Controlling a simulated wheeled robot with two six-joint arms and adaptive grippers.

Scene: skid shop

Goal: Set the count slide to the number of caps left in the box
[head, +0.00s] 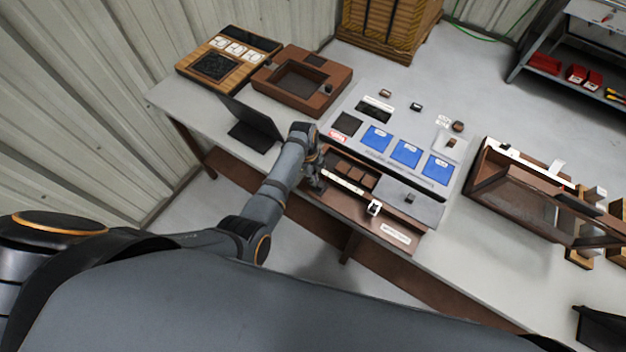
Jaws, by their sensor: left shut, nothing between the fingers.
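A brown box (402,241) sits at the front edge of the bench. Its open compartment holds a few brown pieces (356,173) that look like caps; they are too small to count surely. A pale scale strip (343,182) runs along the box's front. A white slide marker (374,207) stands on the front rail, right of the strip. My left gripper (318,184) is shut and empty at the left end of the box, left of the marker and apart from it. Whether it touches the box cannot be told. My right gripper is not in view.
A grey panel with blue squares (406,153) lies behind the box. A brown tray (262,75) and a wooden number board (190,68) stand at the back left. A dark stand (250,125) is left of my arm. A brown case (515,195) stands right; bench between is clear.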

